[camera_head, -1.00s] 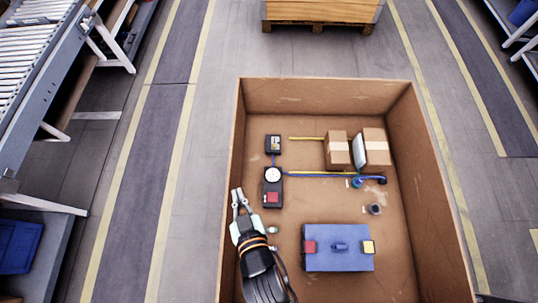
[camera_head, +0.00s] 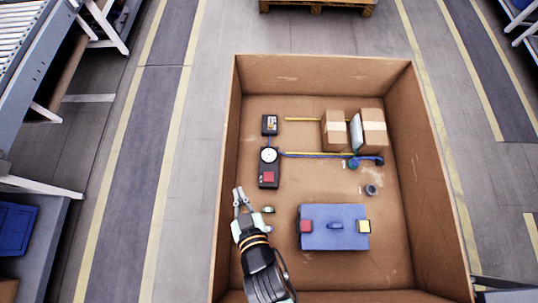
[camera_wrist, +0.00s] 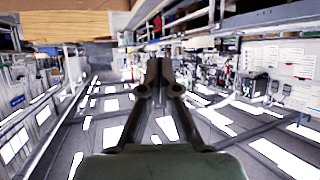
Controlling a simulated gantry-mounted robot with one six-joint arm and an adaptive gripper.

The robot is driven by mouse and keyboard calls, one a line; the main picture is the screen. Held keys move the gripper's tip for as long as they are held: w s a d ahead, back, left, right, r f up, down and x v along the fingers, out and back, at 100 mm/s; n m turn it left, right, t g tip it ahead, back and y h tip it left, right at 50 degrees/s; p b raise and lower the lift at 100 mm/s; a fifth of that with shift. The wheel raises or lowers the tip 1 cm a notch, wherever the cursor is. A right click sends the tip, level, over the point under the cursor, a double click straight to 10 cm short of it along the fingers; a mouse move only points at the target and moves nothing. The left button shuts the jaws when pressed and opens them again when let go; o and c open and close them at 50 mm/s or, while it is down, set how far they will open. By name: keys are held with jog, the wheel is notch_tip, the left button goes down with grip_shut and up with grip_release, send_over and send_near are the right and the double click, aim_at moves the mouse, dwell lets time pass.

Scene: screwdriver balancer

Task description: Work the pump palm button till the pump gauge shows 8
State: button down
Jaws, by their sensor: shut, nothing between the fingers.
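The gauge reading is too small to make out. My gripper (camera_head: 241,190) is shut and empty, to the left of and slightly below the red button, apart from it in the picture. In the wrist view my shut fingers (camera_wrist: 159,65) point out over the hall floor, and the pump is not in that view.
The cardboard box (camera_head: 320,67) has tall walls, with my gripper close to the left one. A blue case (camera_head: 334,238) lies at right. A small black device (camera_head: 269,124), two cartons (camera_head: 335,131) and a blue hose (camera_head: 318,155) lie farther back. A dark ring (camera_head: 371,190) sits at right.

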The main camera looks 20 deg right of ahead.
jog(key=f, duration=0.1)
jog(key=f+b, duration=0.2)
jog(key=shift+w+f, duration=0.25)
jog(key=shift+f, duration=0.1)
jog(key=shift+r+p, duration=0.7)
jog(key=shift+p, duration=0.15)
jog(key=shift+s, duration=0.1)
notch_tip(320, 180, up, 8)
jog(key=p, duration=0.8)
jog(key=shift+s+f, duration=0.25)
jog(key=shift+s, duration=0.2)
